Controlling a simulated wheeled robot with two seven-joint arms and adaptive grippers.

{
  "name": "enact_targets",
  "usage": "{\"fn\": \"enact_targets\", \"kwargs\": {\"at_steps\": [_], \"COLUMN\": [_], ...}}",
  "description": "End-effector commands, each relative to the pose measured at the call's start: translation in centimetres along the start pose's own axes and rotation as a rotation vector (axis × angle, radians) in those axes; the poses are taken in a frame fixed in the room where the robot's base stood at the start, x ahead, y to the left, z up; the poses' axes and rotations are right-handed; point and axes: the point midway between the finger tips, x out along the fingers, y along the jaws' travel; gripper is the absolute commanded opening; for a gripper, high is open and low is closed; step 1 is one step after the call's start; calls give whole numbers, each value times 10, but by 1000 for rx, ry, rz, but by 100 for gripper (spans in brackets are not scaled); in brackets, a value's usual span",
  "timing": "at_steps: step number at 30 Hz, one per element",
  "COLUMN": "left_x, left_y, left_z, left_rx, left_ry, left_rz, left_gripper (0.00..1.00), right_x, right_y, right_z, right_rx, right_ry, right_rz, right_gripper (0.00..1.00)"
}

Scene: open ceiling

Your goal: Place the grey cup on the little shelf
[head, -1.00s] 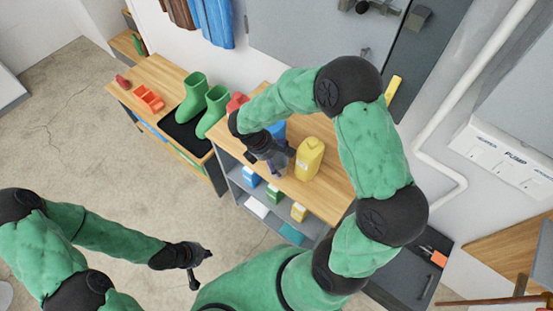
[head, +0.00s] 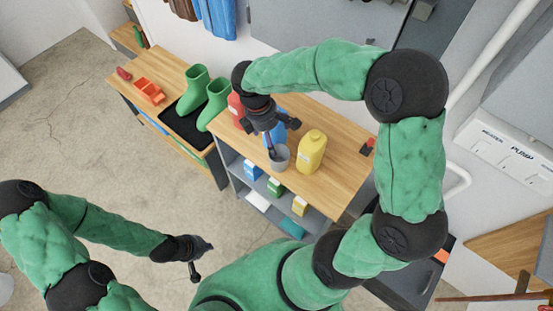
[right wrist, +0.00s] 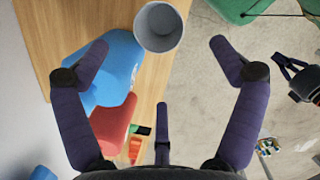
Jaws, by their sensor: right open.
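The grey cup (head: 280,160) stands upright on the wooden top (head: 335,190) of a grey shelf unit, near its front edge, left of a yellow bottle. It also shows in the right wrist view (right wrist: 160,28), top centre, with its opening visible and empty. My right gripper (head: 284,138) is open just above and behind the cup, with nothing between its fingers; they also show spread in the right wrist view (right wrist: 160,78). My left gripper (head: 201,262) is over the floor at lower left, its fingers apart and empty. Which part is the little shelf is not clear.
The yellow bottle (head: 312,152), a blue bottle (head: 277,133) and a red container (head: 236,107) share the wooden top. Small cartons (head: 275,188) stand on the compartment below. Green boots (head: 217,100) stand on the bench at left.

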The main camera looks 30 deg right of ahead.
Motion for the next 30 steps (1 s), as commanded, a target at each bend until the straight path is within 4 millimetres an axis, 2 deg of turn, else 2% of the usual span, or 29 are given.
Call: {"fn": "enact_targets", "kwargs": {"at_steps": [1, 6, 11, 14, 22, 30], "left_x": [18, 39, 45, 46, 60, 66], "left_y": [-6, -14, -16, -16, -21, -24], "left_z": [0, -1, -2, -2, -2, -3], "left_rx": [0, 0, 0, 0, 0, 0], "left_ry": [0, 0, 0, 0, 0, 0], "left_rz": [0, 0, 0, 0, 0, 0], "left_gripper": [0, 0, 0, 0, 0, 0], "right_x": [9, 8, 6, 12, 49, 66], "right_y": [1, -2, -3, -3, -2, -2], "right_z": [6, 18, 23, 22, 14, 11], "right_rx": [12, 12, 8, 6, 7, 7], "right_ry": [44, 160, 204, 207, 206, 206], "right_rz": [3, 12, 21, 20, 20, 21], "right_gripper": [94, 94, 94, 94, 94, 94]}}
